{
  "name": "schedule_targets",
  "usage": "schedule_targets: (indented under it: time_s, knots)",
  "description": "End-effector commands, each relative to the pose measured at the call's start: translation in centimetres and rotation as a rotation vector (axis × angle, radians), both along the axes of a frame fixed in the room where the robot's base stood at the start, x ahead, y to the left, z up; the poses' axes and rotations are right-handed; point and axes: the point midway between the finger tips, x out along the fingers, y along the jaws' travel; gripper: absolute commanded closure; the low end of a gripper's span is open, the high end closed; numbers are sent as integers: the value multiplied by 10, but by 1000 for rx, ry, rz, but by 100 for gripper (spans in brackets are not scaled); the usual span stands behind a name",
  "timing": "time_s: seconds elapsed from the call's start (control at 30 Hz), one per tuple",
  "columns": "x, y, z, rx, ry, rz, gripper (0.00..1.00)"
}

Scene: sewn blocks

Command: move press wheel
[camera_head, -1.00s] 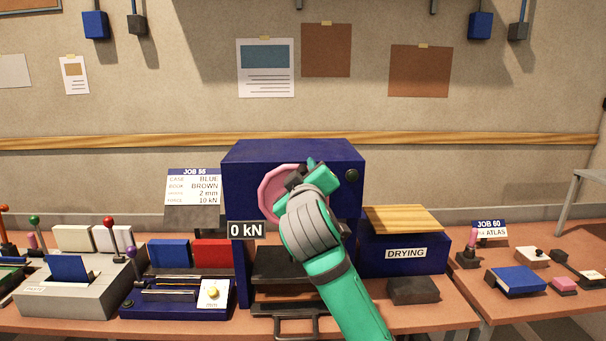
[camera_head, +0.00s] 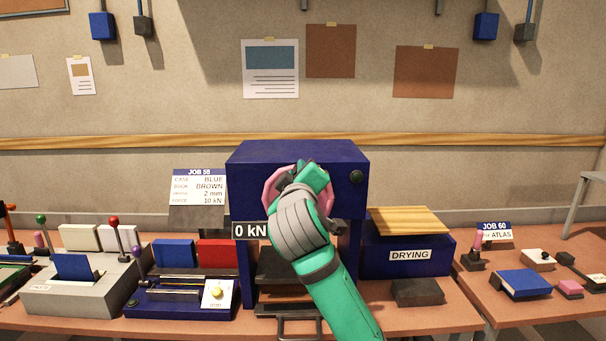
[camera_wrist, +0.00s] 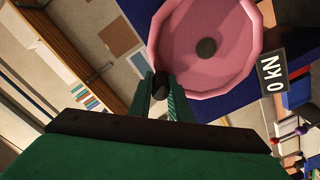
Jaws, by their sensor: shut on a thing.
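The pink press wheel (camera_head: 272,190) is on the front of the blue press (camera_head: 250,158), mostly hidden behind my arm in the head view. In the wrist view the wheel (camera_wrist: 225,65) shows face-on with a dark hub. My gripper (camera_wrist: 162,90) is at the wheel's rim, its fingers closed around a small dark knob (camera_wrist: 160,86) there. In the head view my gripper (camera_head: 310,172) is in front of the wheel's upper right. The press display (camera_head: 250,230) reads 0 kN.
A DRYING box (camera_head: 408,256) with a wooden board on top stands right of the press. Left are a lever unit (camera_head: 180,300) and a grey unit (camera_head: 85,290). A job card (camera_head: 199,187) reads force 10 kN. A blue book (camera_head: 520,283) lies at the right.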

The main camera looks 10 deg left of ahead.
Motion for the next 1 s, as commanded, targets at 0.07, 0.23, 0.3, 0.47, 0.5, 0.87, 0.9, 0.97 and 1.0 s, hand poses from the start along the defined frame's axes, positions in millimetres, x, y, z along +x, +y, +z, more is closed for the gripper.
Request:
schedule_targets:
  time_s: [0.07, 0.23, 0.3, 0.47, 0.5, 0.87, 0.9, 0.97, 1.0]
  knots:
    - [0, 2, -2, -1, 3, 4, 100]
    - [0, 1, -3, -1, 4, 4, 66]
    - [0, 1, -2, -1, 4, 3, 64]
    - [0, 2, -2, -1, 3, 3, 64]
    - [0, 2, -2, -1, 3, 4, 64]
    - [-39, -8, -1, 0, 0, 6, 64]
    - [-47, -10, -1, 0, 0, 6, 64]
    - [-58, -14, -1, 0, 0, 4, 64]
    - [-65, -16, -1, 1, 2, 3, 64]
